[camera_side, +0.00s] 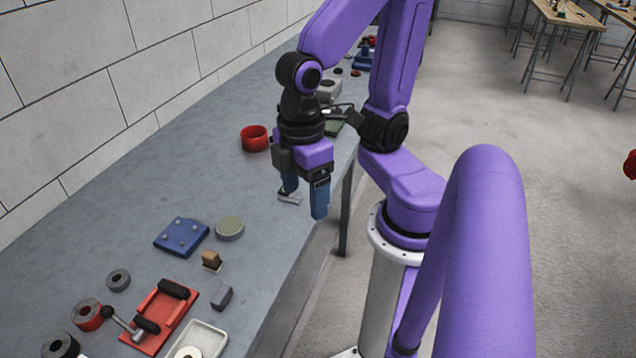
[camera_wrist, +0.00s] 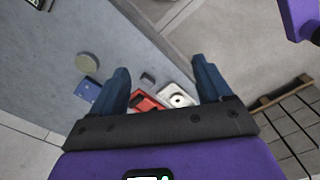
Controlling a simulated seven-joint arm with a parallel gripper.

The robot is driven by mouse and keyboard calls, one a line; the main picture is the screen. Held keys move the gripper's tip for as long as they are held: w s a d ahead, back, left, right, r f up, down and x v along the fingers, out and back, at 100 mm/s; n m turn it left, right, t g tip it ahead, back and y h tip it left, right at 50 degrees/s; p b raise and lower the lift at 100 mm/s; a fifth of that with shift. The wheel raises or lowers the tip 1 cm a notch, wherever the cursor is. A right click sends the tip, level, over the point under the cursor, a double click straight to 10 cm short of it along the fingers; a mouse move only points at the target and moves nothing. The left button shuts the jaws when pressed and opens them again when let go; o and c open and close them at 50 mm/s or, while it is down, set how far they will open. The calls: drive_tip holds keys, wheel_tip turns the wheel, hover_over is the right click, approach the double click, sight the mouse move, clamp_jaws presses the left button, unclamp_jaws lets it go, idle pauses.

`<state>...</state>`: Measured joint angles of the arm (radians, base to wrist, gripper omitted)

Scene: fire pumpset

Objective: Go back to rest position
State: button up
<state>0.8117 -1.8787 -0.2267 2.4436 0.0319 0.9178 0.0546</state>
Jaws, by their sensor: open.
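My gripper (camera_side: 305,198) hangs above the front edge of the grey bench, with its blue fingers pointing down. The fingers are apart and nothing is between them. In the wrist view my gripper (camera_wrist: 162,82) also shows its two blue fingers spread wide, with the bench far below. A small light-coloured metal piece (camera_side: 289,198) shows on the bench beside the fingers in the side view; whether the left finger touches it cannot be told.
On the grey bench (camera_side: 150,210) stand a red fixture (camera_side: 160,318), a white tray (camera_side: 209,336), a blue plate (camera_side: 181,236), a green-grey disc (camera_side: 229,228), a tan block (camera_side: 211,260), a grey block (camera_side: 222,297) and a red ring (camera_side: 255,138). A block wall runs behind. Floor is open at right.

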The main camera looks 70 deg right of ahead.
drive_tip(key=shift+s+d+n, duration=0.6)
drive_tip(key=shift+s+d, duration=0.25)
drive_tip(key=shift+d, duration=0.2)
idle(0.6)
